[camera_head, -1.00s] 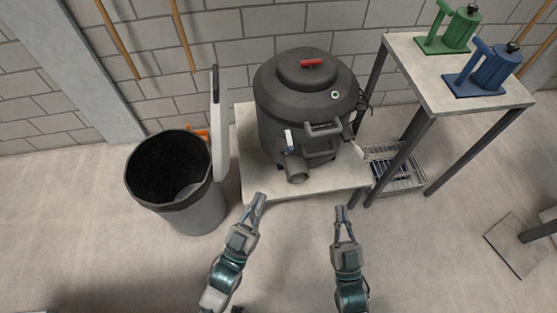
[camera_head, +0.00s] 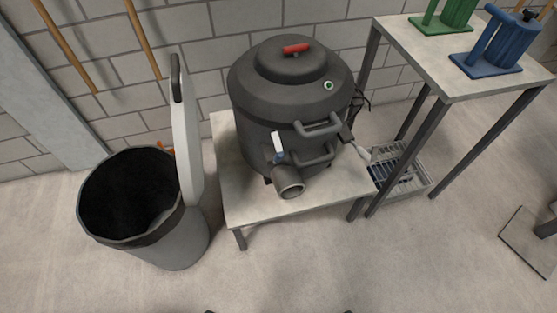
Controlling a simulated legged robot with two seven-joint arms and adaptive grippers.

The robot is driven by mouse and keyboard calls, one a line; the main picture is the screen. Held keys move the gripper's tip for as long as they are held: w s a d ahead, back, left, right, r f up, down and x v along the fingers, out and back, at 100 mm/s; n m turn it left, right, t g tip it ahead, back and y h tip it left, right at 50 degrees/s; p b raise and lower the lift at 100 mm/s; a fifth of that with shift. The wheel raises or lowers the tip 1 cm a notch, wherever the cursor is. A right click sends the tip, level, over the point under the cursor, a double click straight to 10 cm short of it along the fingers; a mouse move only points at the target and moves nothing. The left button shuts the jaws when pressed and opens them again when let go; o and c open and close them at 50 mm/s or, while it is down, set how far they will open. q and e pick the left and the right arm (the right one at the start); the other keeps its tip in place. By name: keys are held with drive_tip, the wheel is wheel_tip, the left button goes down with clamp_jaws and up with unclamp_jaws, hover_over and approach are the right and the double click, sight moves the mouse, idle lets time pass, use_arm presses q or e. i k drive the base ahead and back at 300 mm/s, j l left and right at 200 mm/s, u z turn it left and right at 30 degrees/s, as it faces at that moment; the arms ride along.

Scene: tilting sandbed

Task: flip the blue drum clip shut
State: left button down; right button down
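A dark grey drum (camera_head: 290,95) with a red-handled lid (camera_head: 296,49) stands on a low pale table (camera_head: 238,190). A small white and blue piece (camera_head: 278,145), which looks like the blue drum clip, sits upright on the drum's front, just above the outlet pipe (camera_head: 289,184). It is too small to tell whether it is open or shut. A dark clip with a pale lever (camera_head: 359,150) sticks out from the drum's right side. Neither of my grippers shows; only tiny dark bits touch the bottom edge of the picture.
A grey bin (camera_head: 170,240) with its lid (camera_head: 187,135) standing up is left of the table. A taller table (camera_head: 440,70) with green (camera_head: 446,18) and blue (camera_head: 490,50) devices stands right. A wire rack (camera_head: 402,170) lies beneath it. The front floor is clear.

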sight(280, 155)
drive_tip(key=i+l, duration=0.4)
drive_tip(key=l, duration=0.25)
drive_tip(key=i+l, duration=0.2)
drive_tip(key=l+u, duration=0.05)
drive_tip(key=l, duration=0.05)
